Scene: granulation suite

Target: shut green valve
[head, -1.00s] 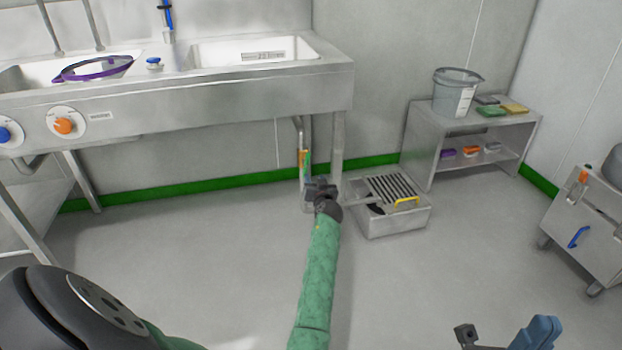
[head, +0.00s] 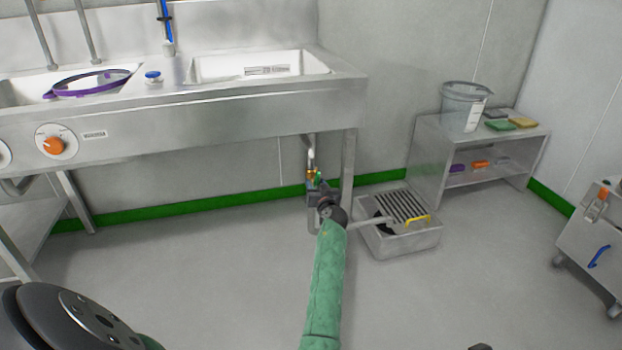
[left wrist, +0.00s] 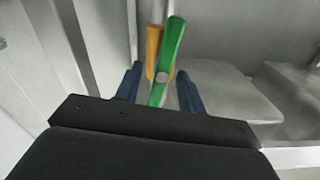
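The green valve (head: 318,176) is a small lever on the drain pipe under the sink. In the left wrist view its green handle (left wrist: 171,52) lies nearly along the pipe, slightly tilted, in front of a yellow-orange part. My left gripper (head: 315,187) is at the valve. In the left wrist view its two blue fingers (left wrist: 159,80) stand apart, one on each side of the handle's near end, with gaps visible on both sides. Contact cannot be told. Of my right gripper, only a small dark piece (head: 481,347) seems to show at the bottom edge.
The steel sink (head: 230,115) overhangs the valve, and its leg (head: 348,165) stands just right of it. A grated floor box (head: 400,243) with a yellow handle sits right of my left arm. A shelf (head: 430,150) and a cart (head: 590,245) stand farther right. The front floor is clear.

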